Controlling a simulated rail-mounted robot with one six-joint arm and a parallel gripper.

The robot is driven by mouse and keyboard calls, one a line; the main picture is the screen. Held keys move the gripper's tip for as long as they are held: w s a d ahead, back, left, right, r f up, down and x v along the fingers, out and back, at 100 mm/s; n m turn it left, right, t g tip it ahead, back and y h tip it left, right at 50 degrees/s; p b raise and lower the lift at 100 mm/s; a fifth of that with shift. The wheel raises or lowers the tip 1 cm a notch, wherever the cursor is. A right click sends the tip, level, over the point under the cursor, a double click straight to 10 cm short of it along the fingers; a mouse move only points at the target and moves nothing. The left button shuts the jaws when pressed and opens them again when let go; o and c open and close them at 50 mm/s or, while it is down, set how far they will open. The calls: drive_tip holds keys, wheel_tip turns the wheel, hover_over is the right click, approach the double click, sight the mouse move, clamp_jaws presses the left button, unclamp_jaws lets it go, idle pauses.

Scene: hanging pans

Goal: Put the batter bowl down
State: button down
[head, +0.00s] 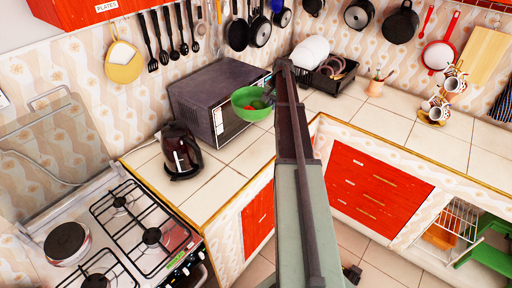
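A green bowl (246,108) shows in front of the microwave's door, beside the upper part of my arm. Something small and reddish shows inside it. The bowl looks raised above the tiled counter, but I cannot tell its height for sure. My arm rises from the bottom middle and ends close to the bowl's right side. The arm hides my gripper's fingers, so I cannot see whether they hold the bowl's rim.
The microwave (205,93) stands behind the bowl, with a dark kettle (181,150) to its left. White plates (311,50) and a dark rack (333,77) stand right of the arm. Bare counter (225,185) lies in front of the microwave. The gas stove (130,235) is lower left.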

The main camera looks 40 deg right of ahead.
drive_tip(key=shift+a+f, duration=0.15)
drive_tip(key=shift+f, duration=0.1)
wheel_tip(320, 180, down, 20)
drive_tip(key=b, duration=2)
drive_tip(key=shift+a, duration=0.1)
drive_tip(key=shift+s+r, duration=0.1)
drive_tip(key=shift+r, duration=0.2)
drive_tip(key=shift+f, duration=0.15)
drive_tip(key=c, duration=1.4)
unclamp_jaws()
drive_tip(key=shift+o, duration=0.2)
wheel_tip(320, 180, up, 12)
drive_tip(key=s+d+p, duration=0.1)
drive_tip(key=p, duration=1.1)
drive_tip(key=shift+s, duration=0.35)
